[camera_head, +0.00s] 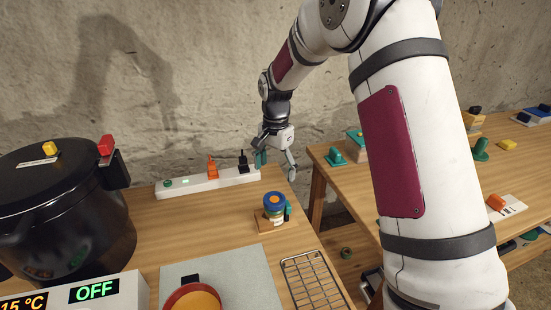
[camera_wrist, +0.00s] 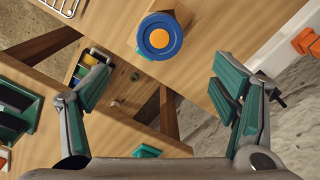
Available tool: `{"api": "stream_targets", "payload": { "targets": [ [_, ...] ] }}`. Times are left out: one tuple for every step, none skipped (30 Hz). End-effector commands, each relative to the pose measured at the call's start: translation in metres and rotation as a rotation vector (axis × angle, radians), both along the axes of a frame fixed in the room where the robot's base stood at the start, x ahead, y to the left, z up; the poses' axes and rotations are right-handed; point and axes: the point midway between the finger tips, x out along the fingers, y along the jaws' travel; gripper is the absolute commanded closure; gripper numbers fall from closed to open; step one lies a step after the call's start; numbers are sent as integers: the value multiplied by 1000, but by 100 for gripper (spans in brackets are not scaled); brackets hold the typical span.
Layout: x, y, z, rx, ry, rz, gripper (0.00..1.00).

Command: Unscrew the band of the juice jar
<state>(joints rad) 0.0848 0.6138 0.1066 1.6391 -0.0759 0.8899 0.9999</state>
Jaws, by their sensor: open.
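The juice jar (camera_head: 274,208) stands upright near the right edge of the left table, in a small wooden holder (camera_head: 264,222) with a teal part beside it. Its top has a blue band (camera_head: 274,198) around an orange lid centre. In the wrist view the blue band (camera_wrist: 145,42) and the orange centre (camera_wrist: 159,39) show from above, at the top middle. My gripper (camera_head: 275,168) is open and empty, above and behind the jar and apart from it. In the wrist view my gripper's (camera_wrist: 158,88) teal-padded fingers stand wide apart, with the jar beyond them.
A power strip (camera_head: 205,182) with orange and black plugs lies along the back. A black pot (camera_head: 62,215) stands left. A grey mat (camera_head: 230,272), an orange bowl (camera_head: 193,298) and a wire rack (camera_head: 312,278) lie in front. A gap separates this table from the right table (camera_head: 455,180).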

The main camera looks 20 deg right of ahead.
Motion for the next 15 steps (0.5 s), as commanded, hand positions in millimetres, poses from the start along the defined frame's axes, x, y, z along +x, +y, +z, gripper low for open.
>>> {"api": "stream_targets", "payload": {
  "targets": [
    [-2,0,-10,1,4,0,20],
    [-2,0,-16,0,5,0,20],
    [-2,0,-23,1,4,0,20],
    [-2,0,-29,0,5,0,20],
    [-2,0,-34,0,5,1,20],
    [-2,0,-41,1,4,1,20],
    [-2,0,-47,1,6,1,20],
    [-2,0,-52,1,4,1,20],
    [-2,0,-59,1,4,1,20],
    [-2,0,-64,1,4,1,20],
    [-1,0,-68,0,4,1,20],
    [-2,0,-74,0,4,1,20],
    [-2,0,-78,0,4,1,20],
    [-1,0,-82,0,3,0,20],
    [-1,0,-87,0,1,0,20]
  ]
}}
